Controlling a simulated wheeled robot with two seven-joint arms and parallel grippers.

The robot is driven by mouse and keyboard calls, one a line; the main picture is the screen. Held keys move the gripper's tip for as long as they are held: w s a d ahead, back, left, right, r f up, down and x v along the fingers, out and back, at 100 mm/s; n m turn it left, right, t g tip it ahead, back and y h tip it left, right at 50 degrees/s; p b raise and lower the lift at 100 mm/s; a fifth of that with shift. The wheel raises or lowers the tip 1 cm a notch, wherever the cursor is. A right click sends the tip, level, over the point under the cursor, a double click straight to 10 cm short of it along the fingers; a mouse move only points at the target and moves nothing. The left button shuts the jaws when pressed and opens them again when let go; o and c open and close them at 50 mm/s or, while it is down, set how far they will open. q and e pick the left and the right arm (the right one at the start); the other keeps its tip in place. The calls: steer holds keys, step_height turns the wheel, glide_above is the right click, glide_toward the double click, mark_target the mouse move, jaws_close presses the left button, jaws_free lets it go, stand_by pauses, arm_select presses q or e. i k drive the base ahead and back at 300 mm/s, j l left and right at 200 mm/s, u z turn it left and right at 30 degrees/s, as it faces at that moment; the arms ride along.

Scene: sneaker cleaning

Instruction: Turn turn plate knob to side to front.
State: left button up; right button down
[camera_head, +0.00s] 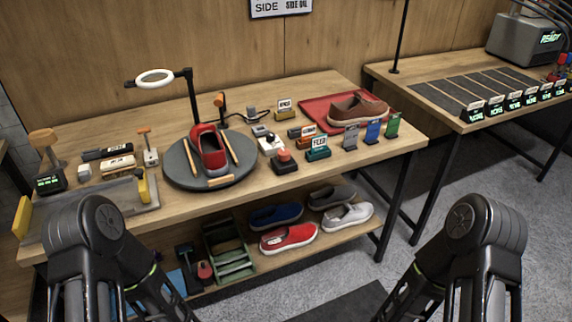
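The round grey turn plate (176,167) is on the wooden workbench (285,93). A red sneaker (207,152) stands on it between wooden sticks, with another stick at the plate's front edge. Several knob-like parts are near it: a wooden one (43,136) above a dark box with a green display (49,181) at the far left, an orange-topped post (220,101) behind the plate, and a red one (284,155) on a dark base to its right. I cannot tell which is the turn plate knob. Only my arm links show at the lower left and right; both grippers are out of view.
A brown shoe (358,108) is on a red tray (318,101). Small labelled holders and tools crowd the bench. Several shoes and a green crate (229,267) are on the lower shelf. A second table (425,91) stands right.

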mark_target(284, 154)
steer(key=i+l+z, duration=0.2)
steer(key=i+l, duration=0.15)
steer(key=i+l+z, duration=0.25)
steer(key=i, duration=0.25)
